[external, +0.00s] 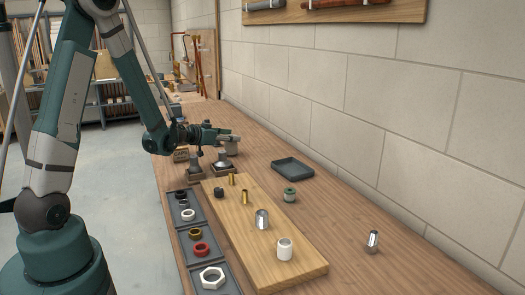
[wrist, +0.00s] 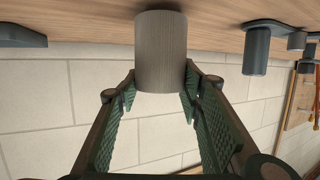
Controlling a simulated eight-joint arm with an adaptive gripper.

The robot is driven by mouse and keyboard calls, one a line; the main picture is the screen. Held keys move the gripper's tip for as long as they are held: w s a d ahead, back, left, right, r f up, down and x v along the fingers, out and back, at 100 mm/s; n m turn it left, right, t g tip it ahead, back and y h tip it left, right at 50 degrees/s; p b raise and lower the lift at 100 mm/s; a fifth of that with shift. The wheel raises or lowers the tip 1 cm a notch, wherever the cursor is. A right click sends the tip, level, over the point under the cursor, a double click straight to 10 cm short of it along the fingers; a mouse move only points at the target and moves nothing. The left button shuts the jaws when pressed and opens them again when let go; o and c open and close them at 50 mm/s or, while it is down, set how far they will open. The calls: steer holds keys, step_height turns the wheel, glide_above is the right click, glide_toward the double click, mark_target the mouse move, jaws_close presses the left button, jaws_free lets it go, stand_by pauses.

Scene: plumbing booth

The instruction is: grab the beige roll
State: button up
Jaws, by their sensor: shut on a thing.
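The beige roll (wrist: 160,45) is a ribbed, greyish-beige cylinder between my fingertips in the wrist view. My gripper (wrist: 160,88) is shut on it, one green finger on each side. In the external view the roll (external: 231,147) shows at the end of my gripper (external: 226,138), over the far part of the bench and partly covered by the fingers. I cannot tell whether its base touches the bench.
A dark tray (external: 292,168) lies right of the roll, near the block wall (external: 370,95). A wooden board (external: 262,228) with several fittings lies nearer the camera. Dark parts trays (external: 218,262) line its left side. A metal cylinder (external: 371,242) stands at right.

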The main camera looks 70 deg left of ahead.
steer(key=shift+r+p, duration=1.1)
steer(key=shift+r, duration=3.35)
